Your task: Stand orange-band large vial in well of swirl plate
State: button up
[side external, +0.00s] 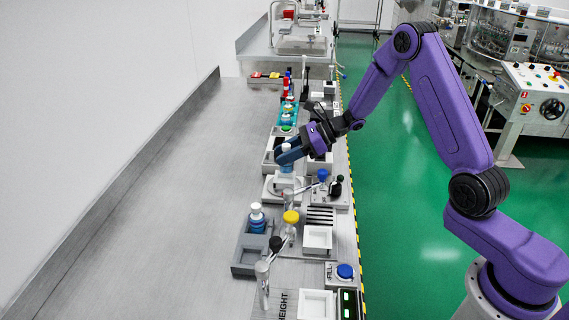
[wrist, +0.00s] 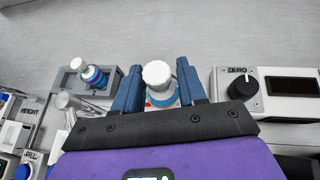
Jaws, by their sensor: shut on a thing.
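A white-capped vial (wrist: 157,73) stands between the two blue fingers of my gripper (wrist: 159,82) in the wrist view. My gripper is shut on it. In the side view the vial (side external: 286,170) hangs below my gripper (side external: 287,155), upright as far as I can see, with pale blue contents. It is over or in a pale round-topped device (side external: 270,190), which looks like the swirl plate. I cannot tell whether the vial's base touches it. The well is hidden by the vial and fingers, and the orange band is not clear.
Another white-capped vial with blue liquid (side external: 256,219) stands in a grey tray (side external: 245,262) nearer the camera. A box with a ZERO knob (wrist: 243,88) is to the right in the wrist view. The left side of the bench is clear.

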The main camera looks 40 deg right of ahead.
jog(key=shift+w+f, duration=0.3)
jog(key=shift+f, duration=1.6)
jog(key=shift+f, duration=0.15)
jog(key=o, duration=1.1)
jog(key=shift+c, duration=0.2)
jog(key=shift+d+r, duration=0.15)
jog(key=shift+r, duration=0.1)
jog(key=v, duration=1.1)
jog(key=shift+s+d+r, duration=0.15)
jog(key=shift+s+d, duration=0.05)
jog(key=shift+d, duration=0.05)
